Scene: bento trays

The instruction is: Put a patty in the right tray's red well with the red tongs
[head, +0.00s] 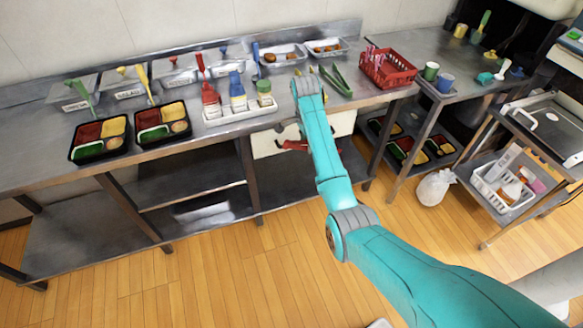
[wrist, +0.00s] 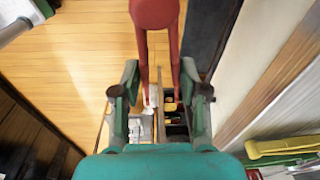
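The red tongs (wrist: 154,14) lie between the two fingers of my gripper (wrist: 160,95) in the wrist view, with one leg by each finger. In the head view the red tongs (head: 293,146) hang in front of the pale cabinet front, below the counter edge. My gripper's fingers are mostly hidden there behind my arm. The right tray (head: 141,147) is black; its red well (head: 149,119) looks bare. The left tray (head: 76,160) stands beside it. Brown pieces, perhaps patties, lie in two metal pans (head: 300,62) (head: 343,53) at the back; which are patties I cannot tell.
A white caddy (head: 240,114) of bottles stands right of the trays. Green tongs (head: 337,80) lie on the counter by a red basket (head: 388,82). Lidded containers (head: 125,82) line the wall. A lower shelf holds more trays.

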